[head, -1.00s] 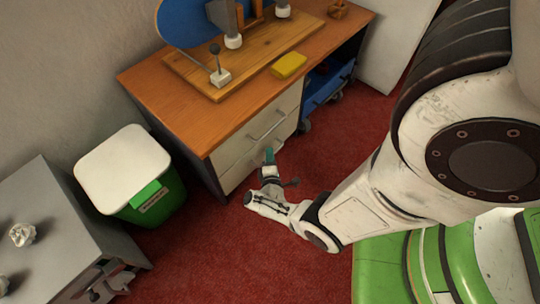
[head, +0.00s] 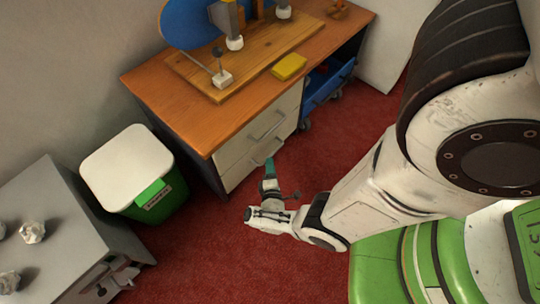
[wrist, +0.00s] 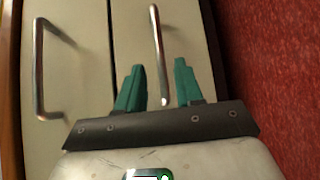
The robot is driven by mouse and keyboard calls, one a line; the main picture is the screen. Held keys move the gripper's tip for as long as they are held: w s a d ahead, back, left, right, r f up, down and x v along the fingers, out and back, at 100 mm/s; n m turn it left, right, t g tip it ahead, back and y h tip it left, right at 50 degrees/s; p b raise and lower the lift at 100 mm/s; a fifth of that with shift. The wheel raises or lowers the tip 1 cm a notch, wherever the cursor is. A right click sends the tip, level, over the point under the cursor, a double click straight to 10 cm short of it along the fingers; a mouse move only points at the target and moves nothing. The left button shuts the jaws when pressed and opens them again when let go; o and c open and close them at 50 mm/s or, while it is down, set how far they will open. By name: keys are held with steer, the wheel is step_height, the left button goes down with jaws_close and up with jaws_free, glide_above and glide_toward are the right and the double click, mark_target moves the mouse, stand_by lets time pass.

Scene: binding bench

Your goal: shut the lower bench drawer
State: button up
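The bench's lower drawer (head: 236,172) has a pale front with a metal bar handle (head: 267,152). Its front looks about level with the upper drawer (head: 245,140) above it; a small gap cannot be ruled out. In the wrist view the lower drawer (wrist: 190,30) fills the right half of the bench front, and its handle (wrist: 157,50) shows between my finger tips. My gripper (wrist: 158,68) has two teal fingers standing apart with nothing held. In the head view my gripper (head: 269,160) is just in front of the lower handle; contact cannot be told.
The wooden bench top (head: 225,118) carries a board with tools and a yellow block (head: 289,66). A green bin with a white lid (head: 126,163) stands left of the bench. A grey cabinet (head: 40,215) is at lower left. Red carpet (head: 215,240) is open before the drawers.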

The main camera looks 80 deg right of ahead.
steer(key=p+v, duration=0.1)
steer(key=v, duration=0.3)
steer(key=shift+a, duration=0.3)
stand_by(0.3)
